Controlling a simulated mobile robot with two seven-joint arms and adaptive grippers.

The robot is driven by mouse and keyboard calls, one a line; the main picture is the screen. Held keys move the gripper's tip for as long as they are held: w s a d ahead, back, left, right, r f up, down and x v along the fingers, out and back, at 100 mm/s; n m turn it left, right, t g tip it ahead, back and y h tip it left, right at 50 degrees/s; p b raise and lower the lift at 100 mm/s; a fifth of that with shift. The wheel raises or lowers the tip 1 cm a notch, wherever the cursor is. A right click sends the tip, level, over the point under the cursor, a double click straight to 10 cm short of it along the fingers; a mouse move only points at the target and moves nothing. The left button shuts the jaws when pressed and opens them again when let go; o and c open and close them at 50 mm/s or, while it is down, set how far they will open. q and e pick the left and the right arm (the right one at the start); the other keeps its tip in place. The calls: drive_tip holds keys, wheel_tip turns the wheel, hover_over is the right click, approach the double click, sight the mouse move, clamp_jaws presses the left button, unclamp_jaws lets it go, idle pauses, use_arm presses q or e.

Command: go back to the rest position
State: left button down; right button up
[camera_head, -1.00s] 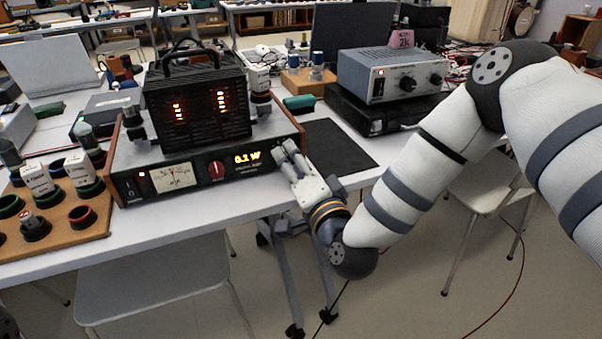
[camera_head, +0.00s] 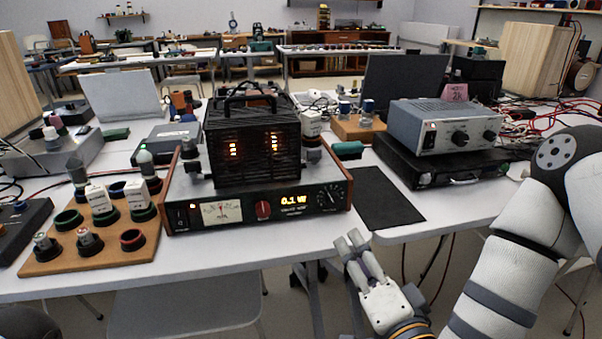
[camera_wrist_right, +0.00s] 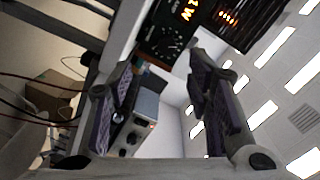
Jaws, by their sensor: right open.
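My right gripper (camera_head: 354,244) is open and empty in the head view, in front of the table's front edge and to the lower right of the amplifier. In the right wrist view its two fingers (camera_wrist_right: 160,85) stand apart with nothing between them. The amplifier (camera_head: 262,207) has a black caged top with glowing orange lights, a meter, a red knob and a lit yellow display. Its front panel also shows in the right wrist view (camera_wrist_right: 165,38), apart from the fingers. My left gripper is not in view.
A wooden board (camera_head: 95,258) with several round sockets lies at the left. A grey instrument (camera_head: 443,127) stands on a black box (camera_head: 440,165) at the right. A dark mat (camera_head: 375,200) lies between. A chair (camera_head: 185,308) is under the table's front.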

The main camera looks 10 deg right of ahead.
drive_tip(key=s+a+f+n+g+y+p, duration=0.2)
drive_tip(key=s+f+n+g+p, duration=0.2)
drive_tip(key=s+f+n+g, duration=0.75)
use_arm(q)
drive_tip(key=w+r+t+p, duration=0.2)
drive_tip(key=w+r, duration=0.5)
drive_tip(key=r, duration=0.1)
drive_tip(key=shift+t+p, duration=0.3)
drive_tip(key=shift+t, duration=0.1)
use_arm(e)
drive_tip(key=s+d+f+g+h, duration=0.1)
drive_tip(key=s+d+g, duration=0.1)
drive_tip(key=s, duration=0.7)
drive_tip(key=s+d+f+g+h, duration=0.1)
drive_tip(key=s+d+f+g, duration=0.1)
drive_tip(key=s, duration=0.8)
drive_tip(key=s+d+f+g+h, duration=0.1)
drive_tip(key=s+d+f+g, duration=0.1)
drive_tip(key=s, duration=0.7)
drive_tip(key=shift+s+d+g, duration=0.35)
drive_tip(key=shift+d+g, duration=0.3)
drive_tip(key=shift+g, duration=0.6)
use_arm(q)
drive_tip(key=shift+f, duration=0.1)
use_arm(e)
drive_tip(key=shift+w, duration=0.1)
